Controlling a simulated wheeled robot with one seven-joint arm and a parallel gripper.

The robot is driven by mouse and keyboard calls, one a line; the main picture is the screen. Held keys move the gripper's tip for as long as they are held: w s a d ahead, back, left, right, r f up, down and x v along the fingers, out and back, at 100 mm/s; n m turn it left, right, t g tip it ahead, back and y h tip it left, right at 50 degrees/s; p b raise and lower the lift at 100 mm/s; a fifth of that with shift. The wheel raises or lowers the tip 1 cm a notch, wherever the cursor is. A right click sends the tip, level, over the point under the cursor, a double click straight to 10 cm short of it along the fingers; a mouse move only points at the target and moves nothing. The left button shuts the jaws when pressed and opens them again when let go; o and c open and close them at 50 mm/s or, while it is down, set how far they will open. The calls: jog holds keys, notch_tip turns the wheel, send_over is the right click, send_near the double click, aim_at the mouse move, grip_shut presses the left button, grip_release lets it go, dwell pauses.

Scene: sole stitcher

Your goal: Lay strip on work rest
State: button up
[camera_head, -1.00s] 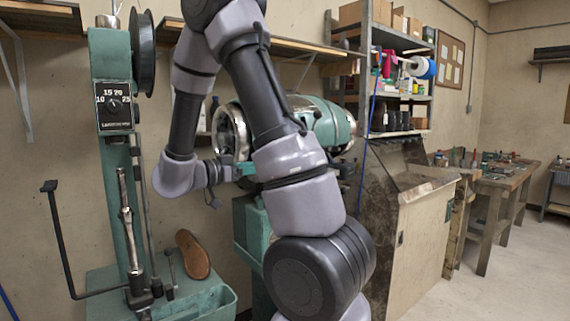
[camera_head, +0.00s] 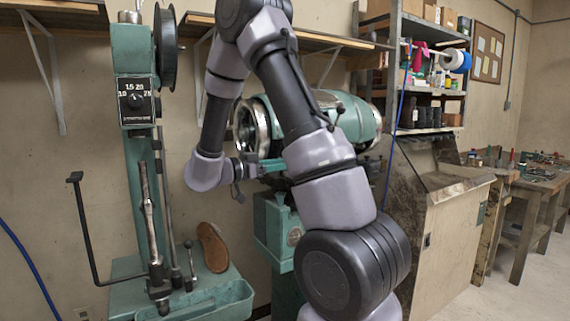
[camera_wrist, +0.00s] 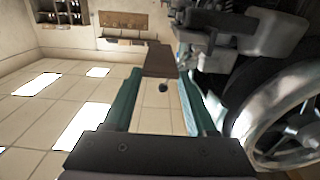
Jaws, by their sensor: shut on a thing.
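My gripper (camera_wrist: 160,76) is shut on a brown strip (camera_wrist: 158,59), seen in the wrist view between the tips of its two teal fingers. The strip is held in the air, with the tiled floor seen beyond it. In the wrist view a large metal wheel (camera_wrist: 262,125) and grey machine parts (camera_wrist: 272,28) stand close to the right of the right finger. I cannot tell which part is the work rest.
A tall green machine column (camera_head: 140,190) with a dial and a crank stands at left. A brown sole (camera_head: 212,247) leans on its base. A dusty wooden cabinet (camera_head: 440,235) and a workbench (camera_head: 535,190) are at right. Open floor lies left of the strip in the wrist view.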

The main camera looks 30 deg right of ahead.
jog(key=shift+w+f, duration=1.45)
jog(key=shift+f, duration=0.05)
jog(key=o, duration=1.2)
jog(key=shift+a, duration=0.2)
jog(key=shift+a, duration=1.85)
